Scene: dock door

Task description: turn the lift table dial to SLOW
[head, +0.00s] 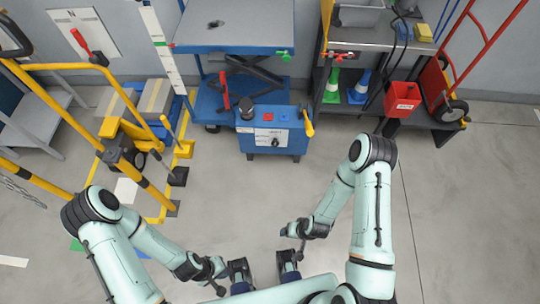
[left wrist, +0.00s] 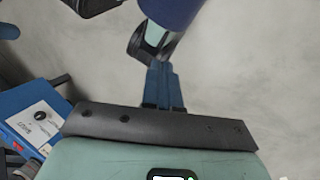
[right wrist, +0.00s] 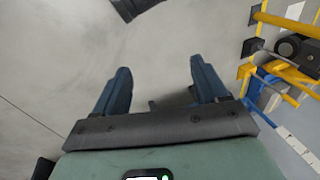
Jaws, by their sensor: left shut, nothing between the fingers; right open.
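The lift table's blue control box (head: 258,144) stands on the floor side of the lift table, at upper middle in the head view. Its front carries a white label with a small dark dial (head: 275,142). The dial also shows at the left edge of the left wrist view (left wrist: 40,115); its setting is too small to read. My left gripper (head: 240,286) is low in the head view, well away from the box. Its blue fingers (left wrist: 162,88) are shut and empty. My right gripper (right wrist: 160,80) is open and empty, over bare floor, also far from the dial.
The lift table (head: 235,38) stands behind the box. A yellow frame (head: 150,190) and boxes are at left. The floor before the box is clear.

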